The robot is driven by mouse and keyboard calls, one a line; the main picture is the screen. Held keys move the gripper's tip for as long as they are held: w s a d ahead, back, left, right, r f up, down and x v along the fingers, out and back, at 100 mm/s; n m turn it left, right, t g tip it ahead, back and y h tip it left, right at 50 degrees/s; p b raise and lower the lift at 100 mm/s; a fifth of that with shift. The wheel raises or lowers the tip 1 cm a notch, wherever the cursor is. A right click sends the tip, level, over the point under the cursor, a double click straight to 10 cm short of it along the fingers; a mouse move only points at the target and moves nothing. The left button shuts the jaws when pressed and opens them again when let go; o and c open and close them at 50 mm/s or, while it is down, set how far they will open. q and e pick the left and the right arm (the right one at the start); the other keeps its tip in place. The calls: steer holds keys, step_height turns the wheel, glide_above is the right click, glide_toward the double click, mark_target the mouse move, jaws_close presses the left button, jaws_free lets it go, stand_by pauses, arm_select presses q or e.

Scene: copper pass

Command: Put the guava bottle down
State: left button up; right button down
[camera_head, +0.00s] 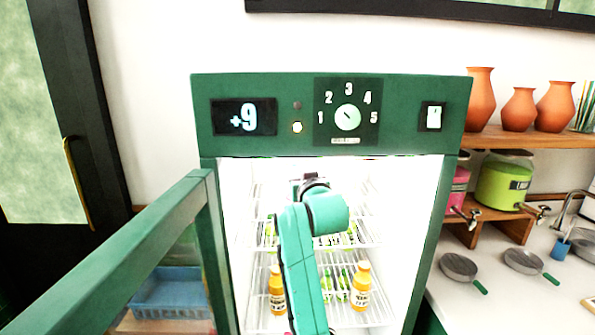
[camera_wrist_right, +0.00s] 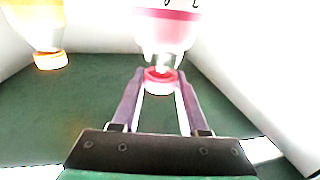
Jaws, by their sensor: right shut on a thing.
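In the right wrist view my right gripper (camera_wrist_right: 160,84) is shut on a bottle with a pink-red band and red cap, the guava bottle (camera_wrist_right: 166,32). The fingers lie on both sides of its cap end, and the bottle appears inverted in this view. In the head view my right arm reaches into the open, lit fridge (camera_head: 332,140). The arm hides the held bottle and the fingertips there. Whether the bottle touches a shelf cannot be told. My left gripper is in neither view.
Two orange bottles (camera_head: 277,290) (camera_head: 361,286) stand low in the fridge, left and right of my arm; an orange-capped bottle (camera_wrist_right: 48,50) shows in the wrist view. Green-labelled items stand behind on wire shelves (camera_head: 368,240). The open door (camera_head: 150,245) is at left.

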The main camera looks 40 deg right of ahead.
steer(key=c, duration=0.8)
jaws_free()
steer(key=shift+f, duration=0.2)
steer(key=shift+c, duration=0.2)
steer(key=o, duration=0.4)
steer(key=shift+r, duration=0.1)
steer(key=shift+r, duration=0.15)
steer(key=shift+s+a, duration=0.2)
steer(key=shift+s, duration=0.1)
steer(key=b+v, duration=0.4)
steer(key=v, duration=0.7)
